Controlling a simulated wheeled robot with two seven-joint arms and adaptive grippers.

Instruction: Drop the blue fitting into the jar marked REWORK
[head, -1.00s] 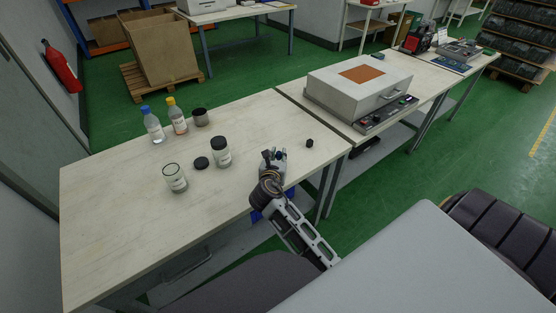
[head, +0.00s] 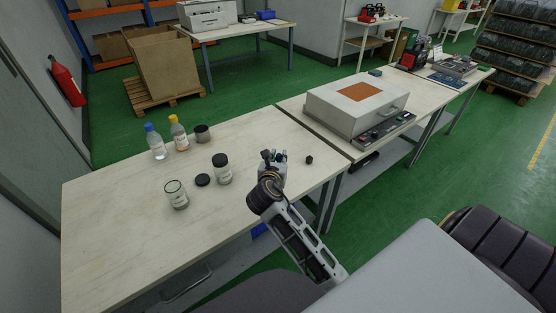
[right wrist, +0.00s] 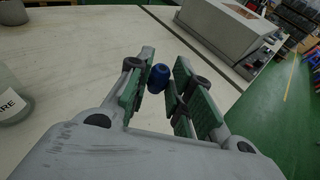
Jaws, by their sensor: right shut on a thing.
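My right gripper (head: 273,156) is over the front right part of the near table. In the right wrist view the right gripper (right wrist: 160,82) is shut on the blue fitting (right wrist: 158,77), which sits between the green-padded fingers. In the head view the fitting cannot be made out. An open glass jar (head: 177,196) with a white label stands on the table, left of the gripper. Neither label can be read in the head view. A jar (right wrist: 14,95) in the right wrist view has a label seeming to end in "ARE". My left gripper is out of view.
A black lid (head: 203,180) lies between the jars. A dark round container (head: 202,134) and two bottles, blue-capped (head: 156,143) and yellow-capped (head: 178,134), stand behind. A small dark object (head: 309,159) lies right of the gripper. A grey box-shaped machine (head: 357,103) stands beyond. The table's left part is clear.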

